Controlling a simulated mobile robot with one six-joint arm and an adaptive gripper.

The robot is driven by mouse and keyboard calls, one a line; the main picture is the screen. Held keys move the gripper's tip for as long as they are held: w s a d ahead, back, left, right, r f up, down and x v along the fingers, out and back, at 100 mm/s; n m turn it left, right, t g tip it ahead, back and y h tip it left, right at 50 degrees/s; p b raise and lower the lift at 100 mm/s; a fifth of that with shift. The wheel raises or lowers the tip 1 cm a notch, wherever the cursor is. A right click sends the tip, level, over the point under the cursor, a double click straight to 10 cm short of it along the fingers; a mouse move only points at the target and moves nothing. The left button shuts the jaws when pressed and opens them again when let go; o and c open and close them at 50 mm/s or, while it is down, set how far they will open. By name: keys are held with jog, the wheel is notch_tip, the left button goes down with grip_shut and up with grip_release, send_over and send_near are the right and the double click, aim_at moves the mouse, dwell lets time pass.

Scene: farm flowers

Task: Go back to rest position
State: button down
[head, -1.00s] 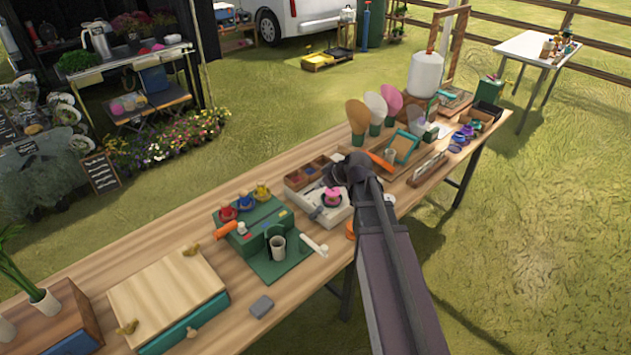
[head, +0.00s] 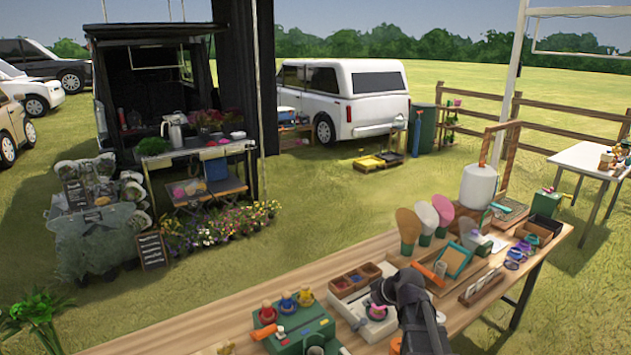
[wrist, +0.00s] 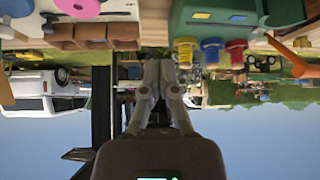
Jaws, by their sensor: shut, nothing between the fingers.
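My gripper (head: 384,291) is above the long wooden table, in front of a white tray (head: 350,317) that holds a pink and purple round piece (head: 377,311). In the wrist view, which is upside down, my gripper (wrist: 158,58) is shut with its fingers close together and nothing between them. My arm reaches in from the lower edge of the head view. The gripper partly covers the tray.
The wooden table (head: 205,328) bears a green box (head: 297,333) with red, blue and yellow knobs, a compartment box (head: 357,281), coloured paddles (head: 409,226) and a white canister (head: 478,186). Open air lies above the table. A flower stall (head: 195,155) stands behind.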

jog(key=s+f+m+g+h, duration=0.2)
jog(key=s+m+g, duration=0.1)
jog(key=s, duration=0.5)
jog(key=s+f+m+g+h, duration=0.2)
jog(key=s+m+g, duration=0.1)
jog(key=s, duration=0.6)
jog(key=shift+a+m+h, duration=0.15)
jog(key=shift+m+h, duration=0.25)
jog(key=shift+m, duration=0.5)
